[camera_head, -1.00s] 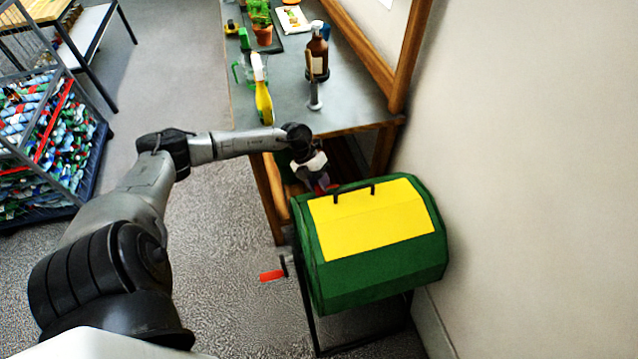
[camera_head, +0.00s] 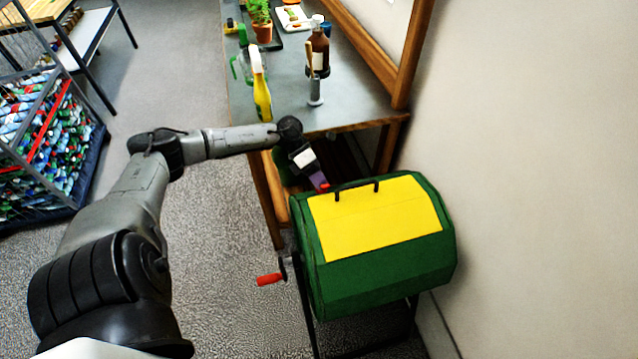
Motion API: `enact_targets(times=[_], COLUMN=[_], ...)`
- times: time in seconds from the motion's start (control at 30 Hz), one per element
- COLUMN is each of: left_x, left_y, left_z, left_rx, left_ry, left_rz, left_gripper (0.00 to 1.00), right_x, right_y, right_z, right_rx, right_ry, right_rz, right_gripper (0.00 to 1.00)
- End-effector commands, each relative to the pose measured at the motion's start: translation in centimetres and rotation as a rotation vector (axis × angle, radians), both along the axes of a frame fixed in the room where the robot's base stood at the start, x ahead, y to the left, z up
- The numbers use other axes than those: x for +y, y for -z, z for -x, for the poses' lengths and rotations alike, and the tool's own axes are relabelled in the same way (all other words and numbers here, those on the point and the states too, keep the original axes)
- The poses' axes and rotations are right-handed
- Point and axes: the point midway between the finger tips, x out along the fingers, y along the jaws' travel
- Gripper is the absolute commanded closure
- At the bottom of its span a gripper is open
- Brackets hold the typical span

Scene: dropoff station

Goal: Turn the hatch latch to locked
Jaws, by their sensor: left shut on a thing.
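The hatch is the yellow panel (camera_head: 378,220) with a black handle on the green drum (camera_head: 375,282). A small red piece (camera_head: 324,187), which looks like the latch, shows at the drum's far upper left edge. My left gripper (camera_head: 321,183) comes down from the upper left and is shut on this red piece at the back of the drum. The gripper partly covers it, so I cannot tell the latch's angle. My right gripper is not in view.
A red-handled crank (camera_head: 268,280) sticks out left of the drum. A workbench (camera_head: 285,105) behind holds a yellow spray bottle (camera_head: 262,95), a brown bottle (camera_head: 319,50) and a potted plant (camera_head: 262,28). A wall (camera_head: 540,180) closes the right side. A bottle-filled cage (camera_head: 45,140) stands left.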

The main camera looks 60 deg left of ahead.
Motion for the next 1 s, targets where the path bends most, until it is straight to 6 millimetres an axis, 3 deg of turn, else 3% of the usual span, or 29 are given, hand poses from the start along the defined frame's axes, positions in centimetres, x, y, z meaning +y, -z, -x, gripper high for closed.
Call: enact_targets(times=[0.2, 0.8, 0.83, 1.0], left_x=[0.08, 0.06, 0.07, 0.05], left_y=[0.16, 0.05, 0.05, 0.05], left_z=[-0.01, 0.02, 0.01, 0.02], left_rx=[-0.052, -0.074, -0.074, -0.073], left_ry=[0.053, 0.076, 0.076, 0.076], left_rz=[0.01, 0.014, 0.014, 0.016], left_gripper=[0.9, 0.9, 0.66, 0.49], right_x=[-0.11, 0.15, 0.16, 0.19], right_y=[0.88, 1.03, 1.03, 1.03], right_z=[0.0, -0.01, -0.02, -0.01], right_rx=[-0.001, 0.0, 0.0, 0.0], right_ry=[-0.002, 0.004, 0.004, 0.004], right_rz=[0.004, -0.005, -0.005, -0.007], right_gripper=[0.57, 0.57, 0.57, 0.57])
